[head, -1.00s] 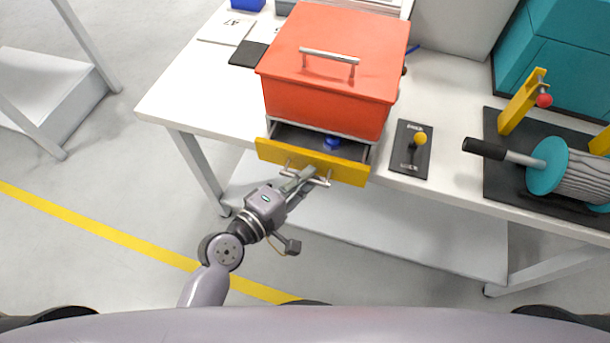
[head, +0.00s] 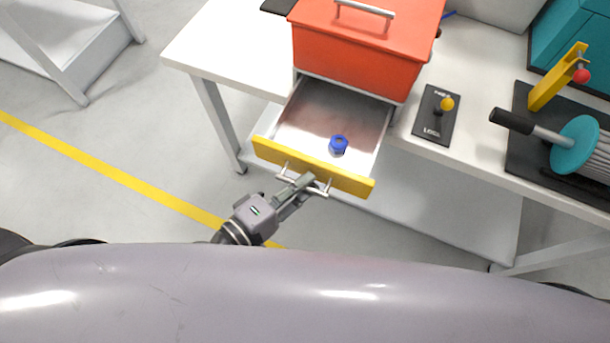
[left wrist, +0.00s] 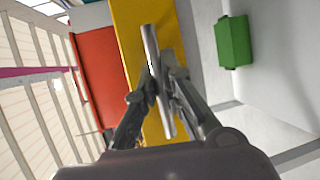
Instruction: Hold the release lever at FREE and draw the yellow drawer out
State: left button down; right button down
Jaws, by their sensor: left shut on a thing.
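The yellow drawer front (head: 345,180) stands well out from the red cabinet (head: 355,60), and the grey drawer interior shows. My left gripper (head: 303,183) is shut on the drawer's metal bar handle (head: 321,190). In the left wrist view, the handle bar (left wrist: 150,45) runs between the fingers (left wrist: 158,88), in front of the yellow panel (left wrist: 135,20). The release lever, with its yellow knob (head: 447,104), stands on a dark plate (head: 432,127) right of the cabinet. LOCK is printed at the plate's near end; the far label is too small to read. No gripper touches the lever. My right gripper is not in view.
A blue ring-like part (head: 339,144) lies in the drawer. Right of the lever is a teal cable reel (head: 575,143) with a black-handled crank (head: 512,121) and a yellow post (head: 556,78). The white table (head: 215,55) is clear at left. A green bin (left wrist: 233,42) shows in the left wrist view.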

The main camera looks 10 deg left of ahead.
pick_arm(q)
jog(key=c, duration=2)
grip_release()
jog(key=shift+w, duration=0.1)
jog(key=shift+o, duration=0.2)
jog(key=v, duration=1.2)
jog(key=shift+f, duration=0.1)
